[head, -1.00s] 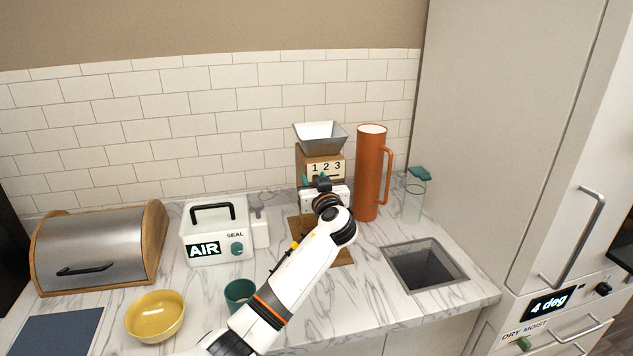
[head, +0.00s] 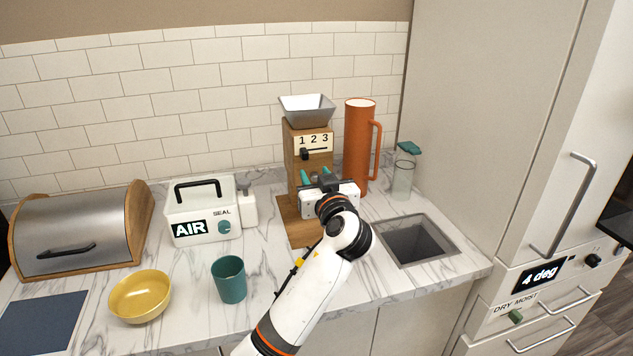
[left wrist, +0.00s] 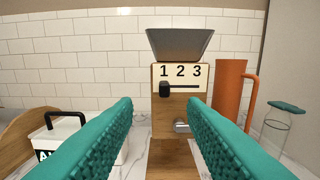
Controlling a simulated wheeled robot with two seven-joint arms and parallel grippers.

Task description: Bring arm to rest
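My left arm reaches in from the bottom of the head view. Its gripper (head: 318,178) is in front of a wooden grinder (head: 296,152) with a grey hopper (head: 307,109) and a 1-2-3 dial plate. In the left wrist view the two teal fingers (left wrist: 160,125) are spread wide with nothing between them. The grinder (left wrist: 170,158) stands beyond them, its black slider knob (left wrist: 164,89) under the 1. A metal spout (left wrist: 181,126) shows lower on the grinder. My right gripper is in neither view.
An orange jug (head: 358,147) and a glass bottle (head: 403,174) stand right of the grinder, behind a square counter opening (head: 413,243). A teal cup (head: 229,281), yellow bowl (head: 140,297), white AIR box (head: 200,217) and bread box (head: 80,236) are on the left. A tall cabinet (head: 480,110) borders the right.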

